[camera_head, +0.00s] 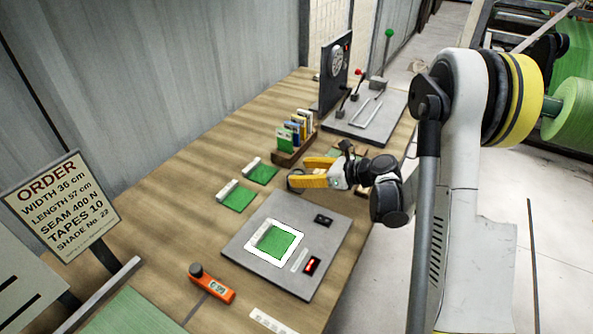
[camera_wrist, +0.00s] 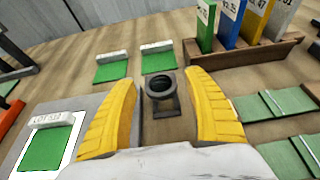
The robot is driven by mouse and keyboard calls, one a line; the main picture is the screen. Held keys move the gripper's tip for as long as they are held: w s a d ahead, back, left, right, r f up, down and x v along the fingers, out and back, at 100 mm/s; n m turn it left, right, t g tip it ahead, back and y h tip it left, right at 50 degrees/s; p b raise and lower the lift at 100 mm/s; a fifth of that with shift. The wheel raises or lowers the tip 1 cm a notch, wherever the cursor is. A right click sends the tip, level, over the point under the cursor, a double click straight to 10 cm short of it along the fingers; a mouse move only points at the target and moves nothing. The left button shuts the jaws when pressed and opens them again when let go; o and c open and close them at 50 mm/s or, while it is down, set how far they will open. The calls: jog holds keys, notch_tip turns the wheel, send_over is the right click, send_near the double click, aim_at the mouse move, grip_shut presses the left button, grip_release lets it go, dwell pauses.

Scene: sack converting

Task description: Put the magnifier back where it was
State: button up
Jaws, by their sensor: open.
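A small dark magnifier (camera_wrist: 160,88) with a round ringed top and a flat base shows in the wrist view. It appears to stand upright on the wooden bench, clear of the grey plate's edge. My gripper (camera_head: 305,171) is open, low over the bench between the grey plate and the swatch rack. In the wrist view its yellow fingers (camera_wrist: 162,73) lie on either side of the magnifier with gaps showing. The magnifier is hidden or not distinguishable in the head view.
A grey plate (camera_head: 234,245) holds a white-framed green swatch (camera_head: 277,242) and small dark devices. Two labelled green swatches (camera_head: 237,199) (camera_head: 261,173) lie behind. A wooden rack (camera_head: 291,155) of coloured cards stands close by. An orange tool (camera_head: 213,284) lies in front.

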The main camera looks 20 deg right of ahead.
jog(key=p+v, duration=0.2)
jog(key=v, duration=0.8)
jog(key=s+a+r+n+g+h, duration=0.35)
jog(key=s+a+r+n, duration=0.4)
jog(key=n, duration=0.45)
jog(key=s+r+n+h, duration=0.1)
jog(key=s+n+h, duration=0.2)
jog(key=s+n, duration=0.4)
jog(key=s+r+n+t+h, duration=0.1)
jog(key=s+r+n+h, duration=0.1)
jog(key=s+n, duration=0.6)
jog(key=shift+r+h, duration=0.3)
jog(key=shift+h, duration=0.15)
jog(key=shift+w, duration=0.1)
